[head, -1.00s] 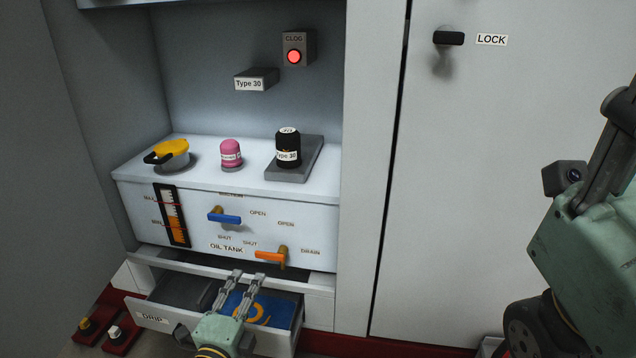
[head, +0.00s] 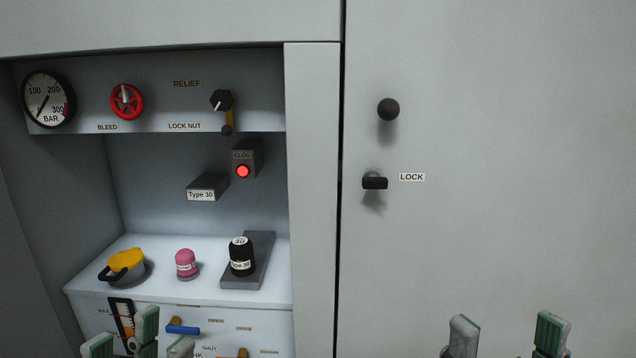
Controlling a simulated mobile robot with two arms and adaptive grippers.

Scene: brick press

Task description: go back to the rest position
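My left gripper (head: 138,338) shows at the bottom left edge, its green and grey fingertips pointing up and spread apart, with nothing seen between them. It stands in front of the oil tank panel. My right gripper (head: 507,334) shows at the bottom right in front of the plain door. Its two fingertips are wide apart and empty. The palms and arms of both are below the picture.
The white shelf (head: 200,292) holds a yellow-lidded pot (head: 124,264), a pink cap (head: 186,263) and a black Type 30 cylinder (head: 242,256). A red CLOG lamp (head: 243,171) is lit. The door (head: 500,230) has a dark LOCK handle (head: 375,183).

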